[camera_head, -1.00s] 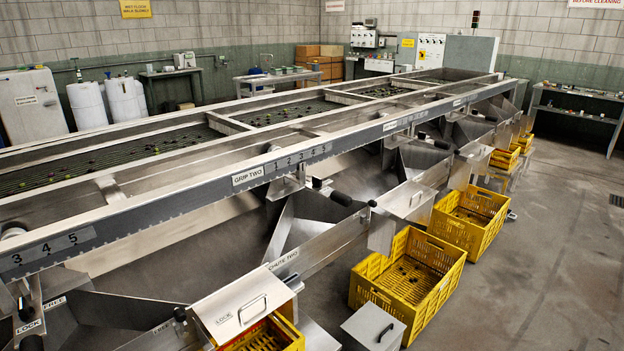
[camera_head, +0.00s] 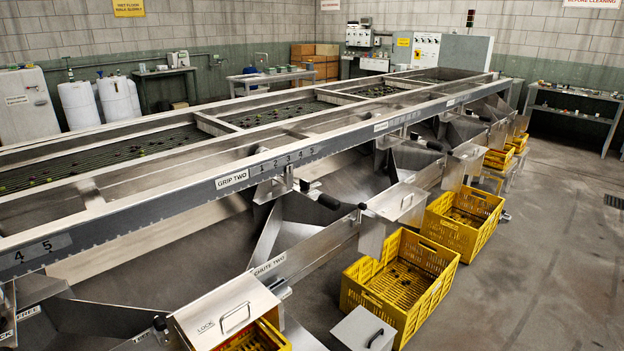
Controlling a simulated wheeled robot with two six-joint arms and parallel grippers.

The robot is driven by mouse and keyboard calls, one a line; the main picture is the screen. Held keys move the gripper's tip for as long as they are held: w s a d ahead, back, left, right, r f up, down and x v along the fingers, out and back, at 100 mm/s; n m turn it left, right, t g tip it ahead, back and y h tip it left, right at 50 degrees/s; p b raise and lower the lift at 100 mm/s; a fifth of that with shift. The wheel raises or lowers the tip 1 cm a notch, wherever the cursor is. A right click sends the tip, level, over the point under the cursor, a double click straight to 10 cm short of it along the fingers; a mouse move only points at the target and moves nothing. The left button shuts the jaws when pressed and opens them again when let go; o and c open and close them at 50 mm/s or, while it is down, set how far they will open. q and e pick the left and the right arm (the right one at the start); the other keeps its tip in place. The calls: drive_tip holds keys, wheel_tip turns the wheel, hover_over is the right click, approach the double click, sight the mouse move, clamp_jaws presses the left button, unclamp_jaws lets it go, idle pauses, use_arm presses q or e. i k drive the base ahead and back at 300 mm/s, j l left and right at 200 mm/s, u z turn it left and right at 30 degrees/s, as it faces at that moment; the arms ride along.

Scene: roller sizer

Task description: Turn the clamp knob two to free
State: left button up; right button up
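The long steel roller sizer carries a "GRIP TWO" label (camera_head: 232,179) on its front rail, beside a numbered scale (camera_head: 287,160). Below this scale a small dark knob (camera_head: 304,186) sits near a black cylindrical handle (camera_head: 329,202). I cannot tell for sure which of these is clamp knob two, or how it is turned. A plate lettered "CHUTE TWO" (camera_head: 269,265) lies below them. Neither of my grippers is in view.
Yellow crates (camera_head: 386,310) stand on the floor along the chutes. A grey box with a black handle (camera_head: 365,329) is at the bottom. A steel cover marked "LOCK" (camera_head: 228,312) is at lower left. The floor (camera_head: 540,270) at right is clear.

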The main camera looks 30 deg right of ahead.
sight(304, 185)
drive_tip(key=i+l, duration=0.1)
drive_tip(key=l, duration=0.35)
drive_tip(key=i+l+z, duration=0.1)
drive_tip(key=l, duration=0.35)
drive_tip(key=i+l, duration=0.1)
drive_tip(key=l, duration=0.35)
drive_tip(key=i+l+z, duration=0.1)
drive_tip(key=l, duration=0.35)
drive_tip(key=i+l, duration=0.1)
drive_tip(key=l, duration=0.35)
